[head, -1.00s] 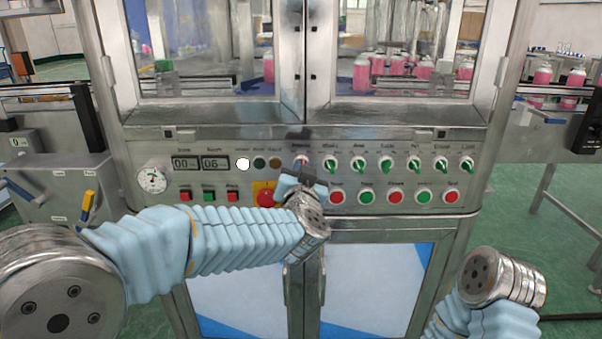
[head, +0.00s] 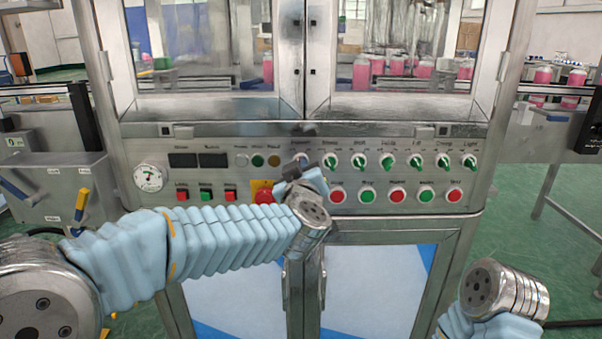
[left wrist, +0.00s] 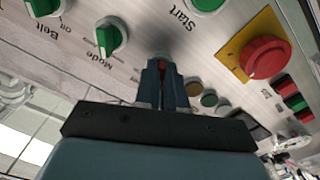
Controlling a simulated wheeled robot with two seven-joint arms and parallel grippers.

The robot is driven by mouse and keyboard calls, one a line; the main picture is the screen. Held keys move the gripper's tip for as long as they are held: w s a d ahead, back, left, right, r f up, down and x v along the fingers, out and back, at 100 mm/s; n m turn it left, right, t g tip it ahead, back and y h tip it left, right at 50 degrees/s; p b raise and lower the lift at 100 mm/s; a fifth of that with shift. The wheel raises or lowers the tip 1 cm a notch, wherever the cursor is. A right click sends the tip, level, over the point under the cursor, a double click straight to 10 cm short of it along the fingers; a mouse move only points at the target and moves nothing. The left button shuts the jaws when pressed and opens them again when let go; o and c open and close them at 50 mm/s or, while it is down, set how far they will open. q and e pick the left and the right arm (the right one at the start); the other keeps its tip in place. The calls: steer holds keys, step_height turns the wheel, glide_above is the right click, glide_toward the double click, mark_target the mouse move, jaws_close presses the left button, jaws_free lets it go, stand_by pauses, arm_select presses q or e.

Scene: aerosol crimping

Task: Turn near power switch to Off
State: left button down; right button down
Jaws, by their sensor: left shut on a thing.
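The power switch (head: 300,157) is the leftmost knob in the upper row of the machine's control panel, mostly covered by my left gripper (head: 299,169). In the left wrist view my left gripper (left wrist: 163,80) has its fingers closed around the switch, and a bit of red shows between them. The switch's pointer and label are hidden, so its exact angle cannot be read. The two displays (head: 198,160) on the panel are dark. My right gripper is not in view; only my right wrist shows at the lower right.
Green selector knobs (head: 360,161) run to the right of the switch, with red and green buttons (head: 367,194) below. A red emergency stop (left wrist: 264,56) on a yellow plate is close to my left gripper. Glass doors (head: 400,50) are above, cabinet doors (head: 375,285) below.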

arm_select(q)
steer(key=shift+n, duration=0.5)
steer(key=c, duration=1.2)
jaws_free()
steer(key=s+b, duration=0.1)
steer(key=s, duration=1.3)
